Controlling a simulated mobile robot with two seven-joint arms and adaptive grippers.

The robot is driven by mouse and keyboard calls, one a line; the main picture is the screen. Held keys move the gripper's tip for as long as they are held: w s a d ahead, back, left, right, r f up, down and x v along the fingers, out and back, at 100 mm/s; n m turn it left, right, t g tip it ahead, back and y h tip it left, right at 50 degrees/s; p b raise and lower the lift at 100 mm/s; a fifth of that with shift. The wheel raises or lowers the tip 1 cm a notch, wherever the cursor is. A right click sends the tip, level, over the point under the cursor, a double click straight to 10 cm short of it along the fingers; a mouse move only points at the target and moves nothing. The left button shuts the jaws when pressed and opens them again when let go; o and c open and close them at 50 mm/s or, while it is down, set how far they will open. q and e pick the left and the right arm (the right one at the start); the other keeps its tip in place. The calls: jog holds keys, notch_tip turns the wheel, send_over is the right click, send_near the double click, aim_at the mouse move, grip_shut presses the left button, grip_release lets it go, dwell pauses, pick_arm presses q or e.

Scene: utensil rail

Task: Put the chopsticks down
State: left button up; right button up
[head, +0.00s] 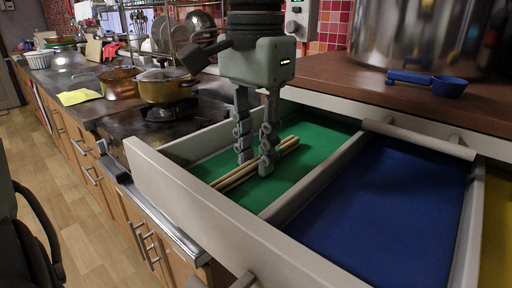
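Two or more pale wooden chopsticks (286,146) lie side by side, slanting across the green-floored compartment (313,135) of an open drawer. My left gripper (256,165) points down into that compartment. Its fingers are apart, one on the near side of the chopsticks and one on the far side. The near finger hides part of them. I see no clear grip on them; they look to rest on the green floor. My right gripper is not in view.
A blue-floored compartment (375,205) is to the right, with a pale rod-like piece (418,138) across its back edge. A blue scoop (448,87) lies on the brown counter. A yellow pot (166,88) stands on the stove at left.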

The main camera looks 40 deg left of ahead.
aim_at(256, 159)
pick_arm(q)
jog(key=shift+o, duration=1.2)
jog(key=shift+r, duration=0.15)
notch_tip(256, 159, up, 12)
dwell(0.5)
